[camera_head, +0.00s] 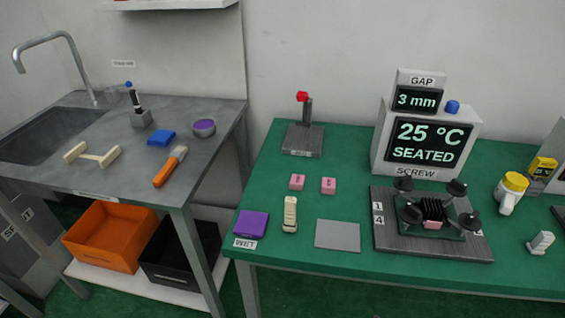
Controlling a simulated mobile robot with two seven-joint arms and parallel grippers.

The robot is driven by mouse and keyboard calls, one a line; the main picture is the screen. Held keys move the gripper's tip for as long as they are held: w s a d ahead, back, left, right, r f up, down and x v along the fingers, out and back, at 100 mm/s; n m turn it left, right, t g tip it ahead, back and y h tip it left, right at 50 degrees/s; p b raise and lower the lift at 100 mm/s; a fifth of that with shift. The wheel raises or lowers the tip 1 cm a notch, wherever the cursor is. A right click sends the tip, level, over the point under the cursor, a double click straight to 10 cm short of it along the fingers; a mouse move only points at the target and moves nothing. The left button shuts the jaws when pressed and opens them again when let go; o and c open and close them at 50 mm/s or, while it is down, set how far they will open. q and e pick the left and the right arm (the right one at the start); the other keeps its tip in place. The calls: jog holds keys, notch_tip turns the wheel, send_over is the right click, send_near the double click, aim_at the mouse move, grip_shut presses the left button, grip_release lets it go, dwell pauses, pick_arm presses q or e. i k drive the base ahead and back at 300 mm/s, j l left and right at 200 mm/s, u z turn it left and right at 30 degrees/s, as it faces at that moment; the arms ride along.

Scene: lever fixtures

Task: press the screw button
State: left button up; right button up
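A grey box (377,143) stands at the back of the green table, with a SCREW label (416,172) under its screen. The screen (428,142) reads "25 °C SEATED". A smaller GAP display (417,98) on top reads "3 mm". A blue rounded button (452,107) sits on top of the box at the right; I cannot tell for sure that the SCREW label belongs to it. In front is a dark plate (386,240) with a finned black block (432,210) and several black knobs around it. Neither of my grippers is in view.
On the green table (340,270) are a lever post with a red tip (302,97), two pink blocks (297,182), a purple block (251,223), a beige piece (290,213), a grey pad (337,235) and a yellow-capped bottle (511,192). A grey sink counter (200,165) stands left.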

aim_at(452, 107)
jog(key=z, duration=1)
jog(key=i+l, duration=0.1)
jog(key=i+u, duration=0.05)
